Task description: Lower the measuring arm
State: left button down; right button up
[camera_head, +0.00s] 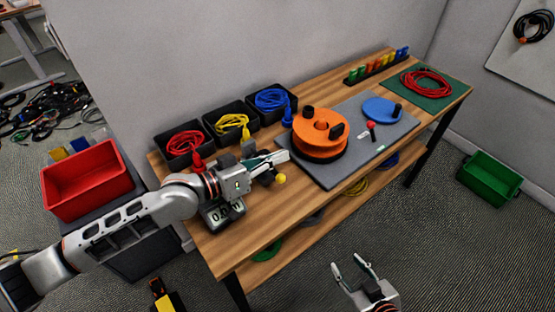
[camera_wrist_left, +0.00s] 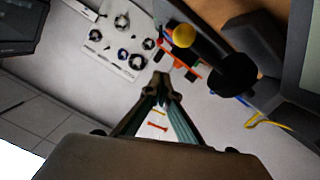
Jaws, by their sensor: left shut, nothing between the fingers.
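The measuring device with a digital display (camera_head: 222,213) stands at the left end of the wooden table, partly hidden by my left arm. Its dark measuring arm ends in a yellow knob (camera_head: 281,178). In the left wrist view the yellow knob (camera_wrist_left: 184,35) sits on a dark bar, with a black round part (camera_wrist_left: 232,72) beside it. My left gripper (camera_head: 284,156) is shut and empty, just above and beside the knob in the head view; its closed tips (camera_wrist_left: 161,79) show apart from the knob in the wrist view. My right gripper (camera_head: 352,266) is open and empty in front of the table.
Black bins with red (camera_head: 184,143), yellow (camera_head: 232,124) and blue cables (camera_head: 271,99) line the table's back edge. An orange reel (camera_head: 318,132) and a blue disc (camera_head: 382,109) rest on a grey mat (camera_head: 335,172). A green mat (camera_head: 441,97) holds a red cable.

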pick_arm(q)
jog(key=shift+a+r, duration=0.3)
jog(key=shift+r, duration=0.2)
jog(key=v, duration=0.9)
jog(key=shift+s, duration=0.25)
